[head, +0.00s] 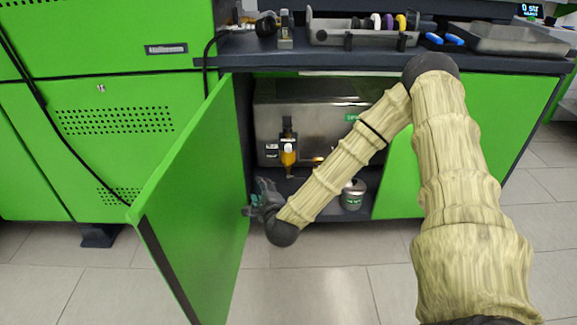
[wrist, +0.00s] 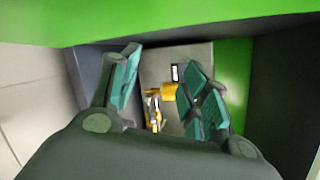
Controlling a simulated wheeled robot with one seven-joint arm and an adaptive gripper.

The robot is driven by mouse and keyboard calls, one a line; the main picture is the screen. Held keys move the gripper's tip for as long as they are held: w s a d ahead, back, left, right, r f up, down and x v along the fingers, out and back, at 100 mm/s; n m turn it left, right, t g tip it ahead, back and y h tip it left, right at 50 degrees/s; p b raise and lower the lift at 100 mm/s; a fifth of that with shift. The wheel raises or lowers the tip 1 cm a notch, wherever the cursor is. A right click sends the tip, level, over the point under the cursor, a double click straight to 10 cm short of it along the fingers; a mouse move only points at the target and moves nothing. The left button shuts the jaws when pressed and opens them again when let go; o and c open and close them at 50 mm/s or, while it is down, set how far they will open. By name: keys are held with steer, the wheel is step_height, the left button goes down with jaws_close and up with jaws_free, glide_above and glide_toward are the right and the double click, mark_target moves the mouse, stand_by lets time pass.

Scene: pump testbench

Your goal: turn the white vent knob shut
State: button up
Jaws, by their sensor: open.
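My gripper (head: 262,197) is at the left side of the open cabinet, beside the inner face of the green door. In the wrist view my gripper (wrist: 165,78) is open, its teal finger pads apart with nothing between them. A steel unit (head: 335,130) stands inside the cabinet, with a yellow part (head: 288,156) below a black fitting on its front. Beyond the fingers, the wrist view shows a yellow part (wrist: 168,91) and small yellow-and-white fittings (wrist: 155,117). I cannot tell for sure which bit is the white vent knob.
The green cabinet door (head: 200,195) stands open at the left of the opening. A small metal pot (head: 352,194) stands on the cabinet floor, right of my forearm. The worktop above holds a steel tray (head: 508,39) and a tool rack (head: 360,36). The floor in front is clear.

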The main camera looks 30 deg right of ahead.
mark_target(289, 150)
steer(key=w+d+r+m+h+b, duration=0.1)
steer(key=w+d+m+h+b, duration=0.2)
steer(key=d+m+h+b, duration=0.75)
steer(key=w+d+y, duration=0.1)
steer(key=w+d, duration=0.1)
steer(key=w, duration=0.1)
steer(key=w+d+n+y+b, duration=0.1)
steer(key=w+d+y, duration=0.1)
steer(key=w+d, duration=0.1)
steer(key=w+d+y+b, duration=0.1)
steer(key=w+d+y, duration=0.1)
steer(key=shift+w+d+r+t, duration=0.1)
steer(key=shift+w+d+t, duration=0.2)
steer(key=shift+w+t, duration=0.1)
jaws_close()
